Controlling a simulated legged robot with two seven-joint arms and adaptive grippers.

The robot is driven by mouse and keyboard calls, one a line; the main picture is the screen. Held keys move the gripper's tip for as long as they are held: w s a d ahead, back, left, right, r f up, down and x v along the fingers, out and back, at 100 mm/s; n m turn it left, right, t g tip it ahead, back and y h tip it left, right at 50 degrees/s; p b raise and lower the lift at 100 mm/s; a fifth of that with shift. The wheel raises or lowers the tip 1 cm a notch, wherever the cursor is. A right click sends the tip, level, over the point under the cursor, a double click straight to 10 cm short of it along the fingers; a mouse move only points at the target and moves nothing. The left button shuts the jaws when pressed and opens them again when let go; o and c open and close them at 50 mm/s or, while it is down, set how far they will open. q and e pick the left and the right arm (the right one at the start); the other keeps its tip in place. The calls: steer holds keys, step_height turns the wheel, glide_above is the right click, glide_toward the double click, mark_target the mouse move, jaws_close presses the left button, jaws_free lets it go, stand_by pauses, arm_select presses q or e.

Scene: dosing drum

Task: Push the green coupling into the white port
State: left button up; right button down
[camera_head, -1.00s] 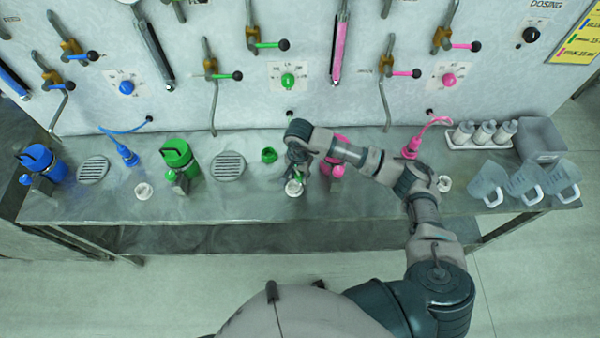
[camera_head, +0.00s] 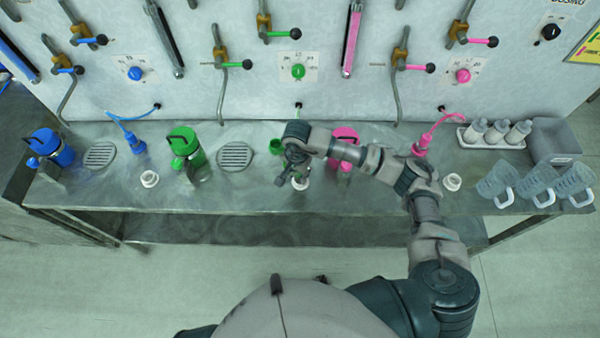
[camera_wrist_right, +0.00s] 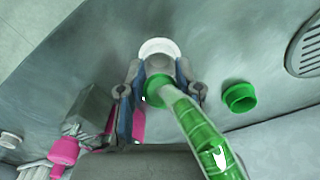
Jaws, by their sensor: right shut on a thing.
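My right gripper (camera_wrist_right: 160,98) is shut on the green coupling (camera_wrist_right: 158,88) in the right wrist view. A translucent green hose (camera_wrist_right: 196,128) runs from the coupling toward the lower right. The white port (camera_wrist_right: 158,47) shows just beyond the fingertips, partly covered by them. I cannot tell whether the coupling touches it. In the head view my right gripper (camera_head: 294,172) is low over the bench, beside the white port (camera_head: 300,184); the coupling is mostly hidden there by the gripper. My left gripper is not in view.
A loose green ring-like cap (camera_wrist_right: 239,97) lies near the gripper. A pink canister (camera_head: 344,134) stands close behind my right forearm. A green canister (camera_head: 186,146) and a round grate (camera_head: 235,156) are to the left. The bench front is mostly clear.

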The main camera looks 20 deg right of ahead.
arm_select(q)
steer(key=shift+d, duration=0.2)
arm_select(e)
steer(key=shift+s+f, duration=0.1)
steer(key=shift+f, duration=0.05)
steer(key=c, duration=0.7)
jaws_free()
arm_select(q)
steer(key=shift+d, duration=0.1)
arm_select(e)
step_height(320, 180, up, 2)
steer(key=shift+d+r+p, duration=0.1)
steer(key=shift+p, duration=0.35)
steer(key=shift+r+p, duration=0.95)
steer(key=shift+r, duration=1.6)
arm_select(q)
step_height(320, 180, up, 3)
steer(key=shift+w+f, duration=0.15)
